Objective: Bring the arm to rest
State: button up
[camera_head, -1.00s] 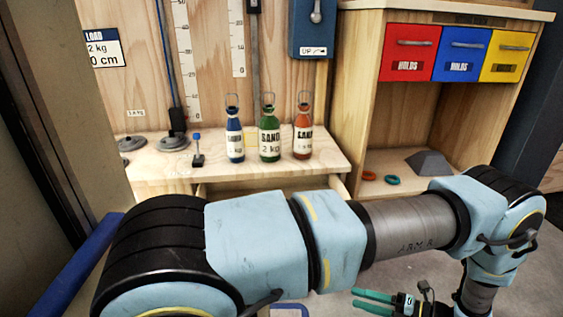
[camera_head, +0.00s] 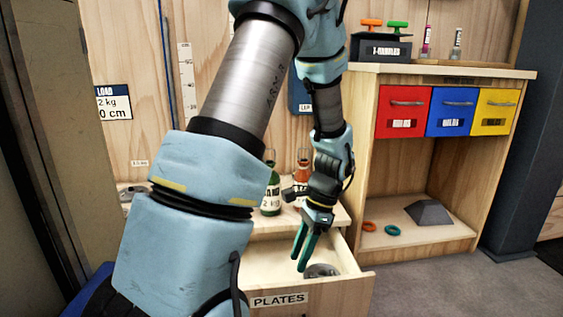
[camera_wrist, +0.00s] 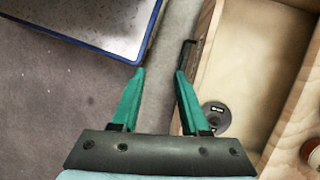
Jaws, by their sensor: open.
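My gripper (camera_head: 303,254) has green fingers and points down over the open drawer (camera_head: 340,262) labelled PLATES in the head view. In the wrist view my gripper (camera_wrist: 159,72) has its fingers spread with nothing between them. The wrist view shows the gap over the grey floor beside the drawer (camera_wrist: 235,62). My arm is raised and bent across the middle of the head view, hiding much of the bench behind it.
A grey plate (camera_head: 320,270) lies in the drawer. A green sand bottle (camera_head: 270,195) and a red one (camera_head: 303,172) stand on the bench behind my arm. The cabinet (camera_head: 362,165) with red, blue and yellow drawers stands right. A blue-edged platform (camera_wrist: 100,25) shows in the wrist view.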

jog(key=s+a+r+n+t+h+p, duration=0.2)
jog(key=a+r+n+t+h, duration=0.2)
jog(key=a+r+n, duration=0.85)
notch_tip(320, 180, up, 36)
jog(key=d+n+p, duration=0.1)
jog(key=p, duration=3.7)
jog(key=shift+d+r, duration=0.25)
